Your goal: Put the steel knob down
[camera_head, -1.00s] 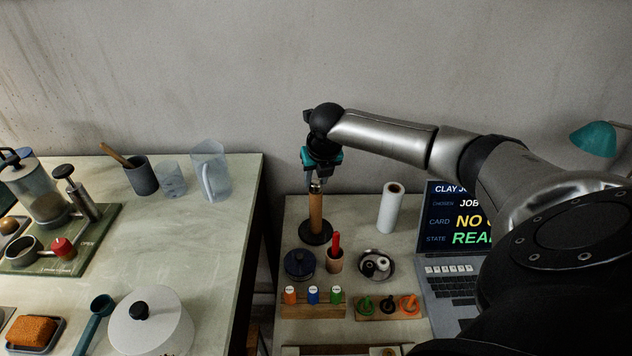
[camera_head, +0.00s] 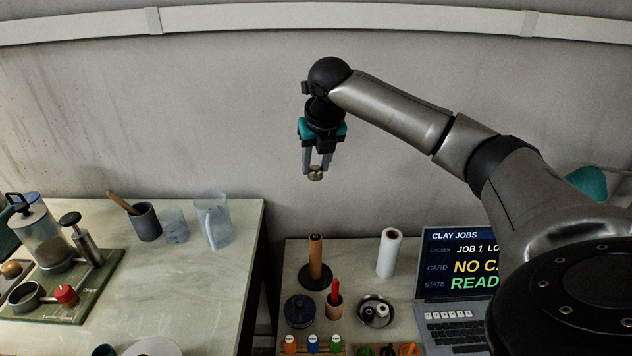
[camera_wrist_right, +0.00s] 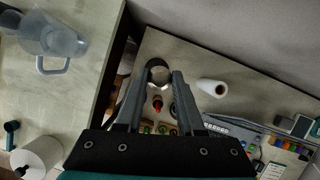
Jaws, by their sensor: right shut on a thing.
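My right gripper (camera_head: 317,172) is shut on the steel knob (camera_head: 316,174), a small shiny metal piece between its fingertips. It holds the knob in the air, well above the right-hand table. In the right wrist view, the knob (camera_wrist_right: 159,76) shows between the two fingertips, with the table below it. A wooden post (camera_head: 315,257) on a round dark base stands upright on that table below the gripper, apart from the knob. My left gripper is not in view.
A white roll (camera_head: 389,253), a blue lidded pot (camera_head: 299,311), a cup with a red stick (camera_head: 334,301) and a metal dish (camera_head: 375,311) stand near the post. A laptop (camera_head: 462,330) is at the right. A gap separates the left table (camera_head: 225,270) from this one.

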